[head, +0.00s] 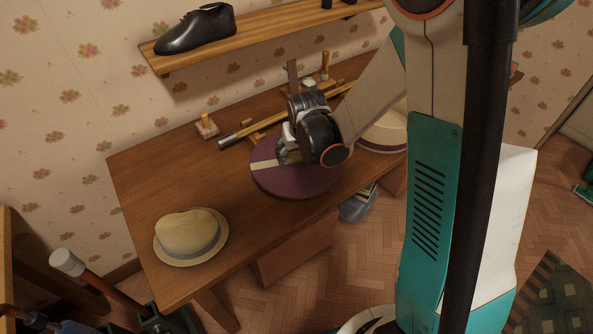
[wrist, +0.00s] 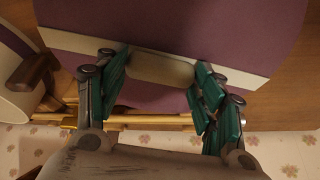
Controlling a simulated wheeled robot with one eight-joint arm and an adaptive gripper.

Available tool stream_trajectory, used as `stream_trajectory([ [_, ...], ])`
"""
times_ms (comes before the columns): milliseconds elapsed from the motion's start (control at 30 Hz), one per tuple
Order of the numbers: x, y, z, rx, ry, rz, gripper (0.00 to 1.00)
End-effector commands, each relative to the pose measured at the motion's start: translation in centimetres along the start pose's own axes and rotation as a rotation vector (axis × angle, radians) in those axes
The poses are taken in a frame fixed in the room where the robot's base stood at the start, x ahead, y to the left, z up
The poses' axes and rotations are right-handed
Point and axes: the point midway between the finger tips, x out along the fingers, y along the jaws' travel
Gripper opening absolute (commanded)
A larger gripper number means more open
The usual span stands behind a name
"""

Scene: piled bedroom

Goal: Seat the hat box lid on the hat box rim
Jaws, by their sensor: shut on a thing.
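The hat box lid (head: 280,180) is a round purple disc with a cream band across it. My gripper (head: 286,153) is shut on the cream raised grip at its middle. In the wrist view, the lid (wrist: 235,25) fills the top and the green fingers (wrist: 160,80) close on either side of that grip. The lid looks about level, over the front part of the table. I cannot tell its height or what lies under it. A round cream thing with a purple band (head: 383,138) stands to its right, partly behind my arm. I cannot tell whether it is the hat box.
A straw hat (head: 190,235) lies at the wooden table's (head: 145,190) left front. Long sticks (head: 240,135) and a small wooden block (head: 207,127) lie behind the lid. A wall shelf (head: 260,33) holds a black shoe (head: 195,30).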

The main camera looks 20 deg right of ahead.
Motion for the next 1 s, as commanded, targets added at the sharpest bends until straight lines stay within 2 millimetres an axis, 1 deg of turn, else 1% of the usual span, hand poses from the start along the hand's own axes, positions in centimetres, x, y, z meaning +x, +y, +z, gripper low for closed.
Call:
stream_trajectory([
  [100, -0.7, 0.0, -0.3, 0.0, 0.0, 0.0, 0.34],
  [800, -3.6, 0.0, -1.5, 0.0, 0.0, 0.0, 0.34],
  [1000, -3.9, 0.0, -1.6, 0.0, 0.0, 0.0, 0.34],
])
